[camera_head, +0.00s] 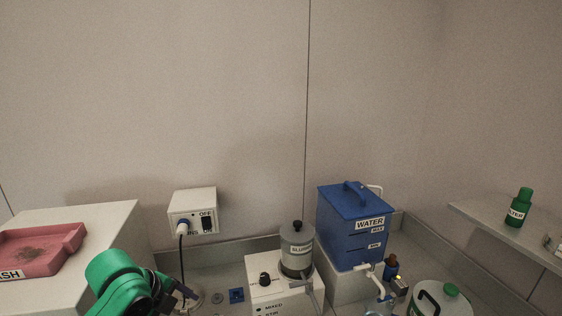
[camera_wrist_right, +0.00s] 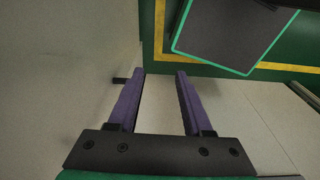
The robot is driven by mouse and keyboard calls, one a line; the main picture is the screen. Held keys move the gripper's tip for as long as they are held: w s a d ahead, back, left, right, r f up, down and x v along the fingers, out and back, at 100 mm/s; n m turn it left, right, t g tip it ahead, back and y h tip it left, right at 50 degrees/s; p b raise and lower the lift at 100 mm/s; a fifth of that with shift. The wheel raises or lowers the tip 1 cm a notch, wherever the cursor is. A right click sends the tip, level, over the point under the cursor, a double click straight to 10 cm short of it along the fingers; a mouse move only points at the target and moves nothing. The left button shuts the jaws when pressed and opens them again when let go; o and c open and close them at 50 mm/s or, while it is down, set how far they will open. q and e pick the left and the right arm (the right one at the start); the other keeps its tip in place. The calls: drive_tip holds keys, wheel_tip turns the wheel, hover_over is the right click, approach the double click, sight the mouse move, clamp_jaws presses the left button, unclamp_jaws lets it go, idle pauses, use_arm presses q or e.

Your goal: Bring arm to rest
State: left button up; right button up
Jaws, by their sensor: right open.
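My right gripper (camera_wrist_right: 159,74) shows in the right wrist view, with its two purple fingers apart and nothing between them. It points over a pale floor, and no object touches the fingers. My right arm does not show in the head view. My green left arm (camera_head: 113,278) comes in at the lower left of the head view. The dark left gripper (camera_head: 178,294) at its end is partly cut off by the bottom edge, and its jaw opening cannot be made out.
A pink tray (camera_head: 72,240) sits on a white block at left. A switch box (camera_head: 191,198) with a cable is on the wall. A stirrer (camera_head: 268,290) carrying a slurry pot (camera_head: 297,236), a blue water tank (camera_head: 338,230) and a green-lidded container (camera_head: 459,305) stand rightward. A green bottle (camera_head: 519,205) stands on a shelf.

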use_arm(q)
drive_tip(key=s+f+n+y, duration=0.2)
drive_tip(key=s+f+n, duration=1.1)
drive_tip(key=s+n, duration=0.55)
wheel_tip(320, 180, down, 29)
drive_tip(key=s+n+g+b, duration=0.1)
drive_tip(key=n+g+b, duration=0.1)
drive_tip(key=b, duration=0.5)
drive_tip(key=s+a+f+b, duration=0.2)
drive_tip(key=s+f, duration=0.6)
drive_tip(key=f, duration=0.2)
drive_tip(key=s+a+f+g+b, duration=0.1)
drive_tip(key=s+f+b, duration=0.1)
drive_tip(key=s+f, duration=0.7)
drive_tip(key=shift+s+a+f+g+y+b, duration=0.25)
drive_tip(key=shift+a+f+g+y+b, duration=0.1)
drive_tip(key=shift+f, duration=0.15)
use_arm(e)
wheel_tip(320, 180, down, 12)
drive_tip(key=shift+s+r, duration=0.15)
drive_tip(key=shift+s, duration=0.1)
use_arm(q)
drive_tip(key=shift+c, duration=0.2)
